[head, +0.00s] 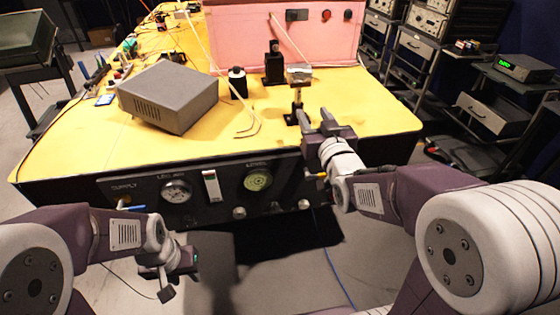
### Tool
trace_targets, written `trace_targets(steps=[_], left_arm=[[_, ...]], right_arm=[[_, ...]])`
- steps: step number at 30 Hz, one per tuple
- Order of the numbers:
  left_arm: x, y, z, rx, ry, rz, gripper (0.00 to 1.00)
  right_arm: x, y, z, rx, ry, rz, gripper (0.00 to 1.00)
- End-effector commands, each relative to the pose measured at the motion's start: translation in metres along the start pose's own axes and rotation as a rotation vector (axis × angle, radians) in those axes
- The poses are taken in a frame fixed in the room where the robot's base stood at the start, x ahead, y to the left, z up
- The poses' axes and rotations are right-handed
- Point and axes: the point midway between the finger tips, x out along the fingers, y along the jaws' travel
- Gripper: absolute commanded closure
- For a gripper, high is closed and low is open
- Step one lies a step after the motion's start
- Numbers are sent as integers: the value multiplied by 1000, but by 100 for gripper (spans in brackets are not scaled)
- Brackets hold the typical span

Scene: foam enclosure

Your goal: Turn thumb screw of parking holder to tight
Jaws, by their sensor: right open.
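Two small fixtures stand near the back right of the yellow table (375,118): a black upright holder (274,67) against the pink foam panel, and a slim post stand (297,95) with a silver block (299,74) on top. I cannot tell for sure which is the parking holder, and its thumb screw is too small to make out. My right gripper (326,122) is open, just in front of and to the right of the post stand's foot, with nothing seen between its fingers. My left gripper (168,280) hangs low in front of the table, away from the fixtures; its jaws are unclear.
A grey box (170,96) sits on the table's left half. The pink foam panel (235,40) closes the back. A panel with gauges (258,180) runs below the front edge.

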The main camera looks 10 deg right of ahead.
Motion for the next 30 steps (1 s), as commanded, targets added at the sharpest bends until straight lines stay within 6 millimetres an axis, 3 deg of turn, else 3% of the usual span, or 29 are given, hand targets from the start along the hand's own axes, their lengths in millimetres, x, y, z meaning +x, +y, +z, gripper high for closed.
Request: trace_targets(steps=[1, 6, 14, 24, 30], left_arm=[[42, -1, 4, 0, 0, 0, 64], [69, -1, 7, 0, 1, 0, 64], [67, -1, 6, 0, 2, 0, 64], [72, -1, 7, 0, 1, 0, 64], [72, -1, 7, 0, 1, 0, 64]], right_arm=[[0, 1, 39, -1, 8, 2, 55], [-1, 4, 61, -2, 18, 6, 55], [5, 4, 59, -1, 15, 7, 55], [71, 4, 59, -1, 14, 6, 55], [89, 4, 58, -1, 14, 6, 55]])
